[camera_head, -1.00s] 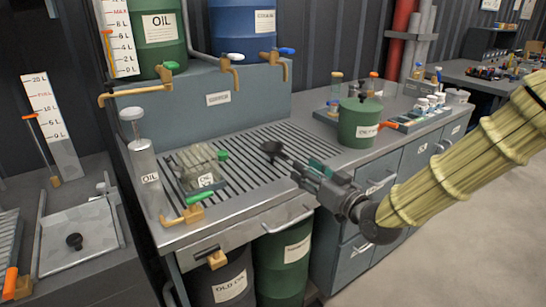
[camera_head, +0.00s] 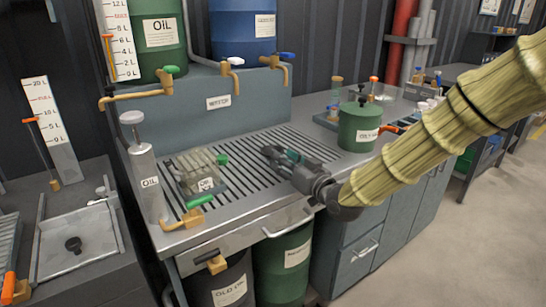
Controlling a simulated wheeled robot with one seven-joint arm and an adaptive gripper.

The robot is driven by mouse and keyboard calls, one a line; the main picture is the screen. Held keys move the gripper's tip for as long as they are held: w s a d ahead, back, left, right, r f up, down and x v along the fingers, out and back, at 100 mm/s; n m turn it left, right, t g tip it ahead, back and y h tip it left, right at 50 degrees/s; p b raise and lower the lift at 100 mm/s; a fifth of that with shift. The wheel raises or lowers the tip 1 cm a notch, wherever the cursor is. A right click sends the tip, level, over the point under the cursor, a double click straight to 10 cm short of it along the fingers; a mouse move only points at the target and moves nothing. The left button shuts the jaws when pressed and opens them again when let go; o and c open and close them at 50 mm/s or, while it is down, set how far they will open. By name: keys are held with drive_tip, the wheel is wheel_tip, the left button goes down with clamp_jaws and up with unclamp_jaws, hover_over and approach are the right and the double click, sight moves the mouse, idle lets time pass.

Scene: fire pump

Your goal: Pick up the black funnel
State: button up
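My gripper (camera_head: 272,155) is low over the slatted grate (camera_head: 240,178) of the middle bench, pointing left. The black funnel cannot be made out clearly. A dark, cup-like shape that looked like it lay on the grate earlier is now where my gripper's dark fingers are. They cover it or blend with it, so I cannot tell whether the fingers are around it, touching it or apart from it. How far the fingers are open is also unclear.
A clear oil container (camera_head: 200,175) stands left of my gripper, and a green can (camera_head: 360,126) stands to its right. A grey oil pump can (camera_head: 146,180) is at the bench's left end. Brass taps (camera_head: 230,75) overhang the back of the grate.

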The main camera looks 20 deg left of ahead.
clamp_jaws()
idle(0.3)
